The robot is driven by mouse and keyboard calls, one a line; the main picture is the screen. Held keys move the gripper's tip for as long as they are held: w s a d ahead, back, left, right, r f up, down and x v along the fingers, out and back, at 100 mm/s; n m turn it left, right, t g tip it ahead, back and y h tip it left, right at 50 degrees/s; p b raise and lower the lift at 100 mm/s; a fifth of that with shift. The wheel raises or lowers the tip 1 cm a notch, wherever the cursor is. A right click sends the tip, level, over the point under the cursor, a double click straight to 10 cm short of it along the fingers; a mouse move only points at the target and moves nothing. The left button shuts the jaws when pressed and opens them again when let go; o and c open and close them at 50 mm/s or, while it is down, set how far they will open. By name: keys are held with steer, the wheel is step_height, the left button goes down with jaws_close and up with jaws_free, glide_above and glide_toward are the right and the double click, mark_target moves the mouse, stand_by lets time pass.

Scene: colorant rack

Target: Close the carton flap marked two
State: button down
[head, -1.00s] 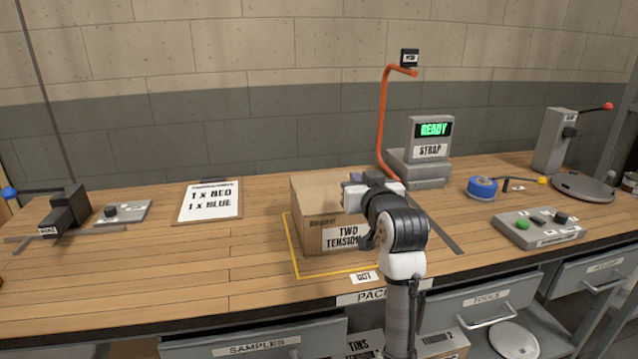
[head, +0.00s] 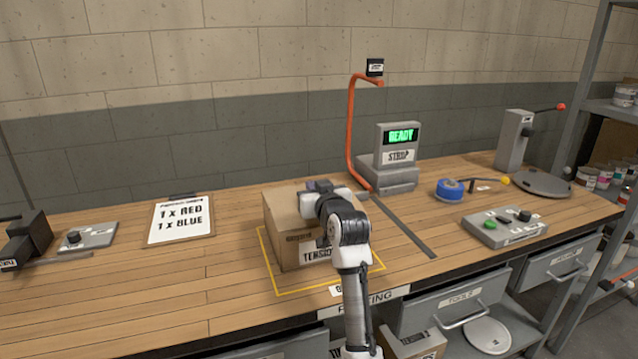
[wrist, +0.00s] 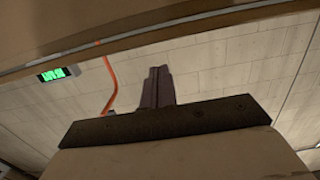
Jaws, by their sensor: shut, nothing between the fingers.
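The brown carton (head: 284,228) stands on the bench inside a yellow outline. Its upper side looks closed over where it shows. A white label (head: 317,254) on its front is partly hidden by my arm. My gripper (head: 322,186) is shut and empty, over the carton's top near its back right. I cannot make out whether it touches the carton. No flap with its own mark can be told apart. In the wrist view, the shut fingers (wrist: 157,88) point at the wall, and a brown surface (wrist: 90,25) crosses the top of the picture.
An orange arched post (head: 351,130) and a grey strap machine (head: 396,155) reading READY stand behind the carton. A clipboard (head: 180,220) lies to the left. A blue tape roll (head: 449,189) and button box (head: 511,226) lie to the right.

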steer(key=shift+w+f, duration=0.15)
steer(key=shift+f, duration=1)
steer(key=shift+w+a+f, duration=0.15)
steer(key=shift+f, duration=0.25)
steer(key=shift+w+g+p, duration=0.1)
steer(key=shift+g+p, duration=0.2)
steer(key=shift+p, duration=0.25)
steer(key=shift+f, duration=0.35)
